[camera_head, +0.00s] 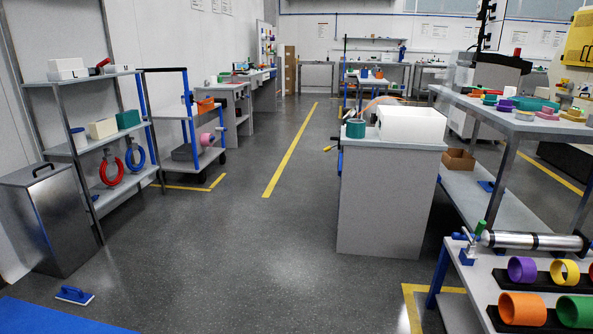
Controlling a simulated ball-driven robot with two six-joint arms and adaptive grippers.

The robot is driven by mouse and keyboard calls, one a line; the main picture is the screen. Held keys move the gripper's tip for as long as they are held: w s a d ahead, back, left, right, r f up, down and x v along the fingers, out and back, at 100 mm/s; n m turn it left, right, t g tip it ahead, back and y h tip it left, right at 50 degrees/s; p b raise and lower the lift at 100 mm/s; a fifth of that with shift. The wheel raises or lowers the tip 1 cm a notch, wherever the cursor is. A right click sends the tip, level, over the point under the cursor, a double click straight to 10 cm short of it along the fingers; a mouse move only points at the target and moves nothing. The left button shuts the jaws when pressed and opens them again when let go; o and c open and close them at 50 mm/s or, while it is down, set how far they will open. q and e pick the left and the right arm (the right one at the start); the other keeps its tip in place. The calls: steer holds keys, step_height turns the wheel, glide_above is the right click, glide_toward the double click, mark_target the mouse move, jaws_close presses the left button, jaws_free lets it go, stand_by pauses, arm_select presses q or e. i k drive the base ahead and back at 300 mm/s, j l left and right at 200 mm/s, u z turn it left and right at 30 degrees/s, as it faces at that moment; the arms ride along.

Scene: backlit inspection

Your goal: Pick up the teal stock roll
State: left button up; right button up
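A short teal roll (356,129) stands on the near left part of the top of a grey cabinet (385,205), right of the picture's middle. A white box (411,124) is close to its right. A flat teal ring-like piece (535,104) also lies among coloured parts on the right bench (500,122). I cannot tell its exact shape. Neither of my grippers is in view.
A wide grey floor (220,240) is clear ahead, with a yellow line (290,150). Left are a shelf rack (95,155), a metal bin (50,220) and a trolley (195,155). Near right, a low table holds coloured rolls (522,308).

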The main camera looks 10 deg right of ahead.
mark_target(356, 128)
steer(key=i+z, duration=0.4)
steer(key=i, duration=1.6)
